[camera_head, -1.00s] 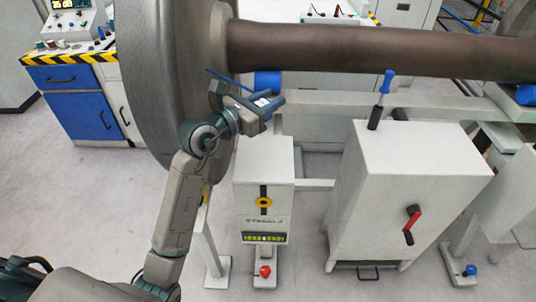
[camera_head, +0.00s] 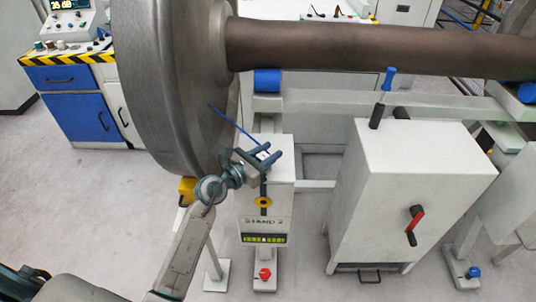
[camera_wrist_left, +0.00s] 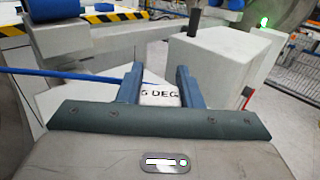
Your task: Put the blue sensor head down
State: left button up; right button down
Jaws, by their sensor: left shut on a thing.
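My left gripper (camera_head: 272,153) is shut on the blue sensor head, whose thin blue rod (camera_head: 232,125) sticks out up and to the left in the head view. In the left wrist view the rod (camera_wrist_left: 70,75) runs left from the fingers (camera_wrist_left: 160,82). A white surface lettered "5 DEG" shows between the fingers; I cannot tell whether it belongs to the held thing. The gripper is in front of the top of the white stand box (camera_head: 282,178), marked "STAND 2". Whether anything touches the box is unclear. My right gripper is out of view.
A large grey wheel (camera_head: 165,80) stands close left of the gripper, with its brown axle (camera_head: 380,48) crossing behind. A yellow block (camera_head: 187,190) sits below the wheel.

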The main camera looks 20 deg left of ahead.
pick_arm(q)
jog(key=shift+f, duration=0.1)
jog(key=o, duration=1)
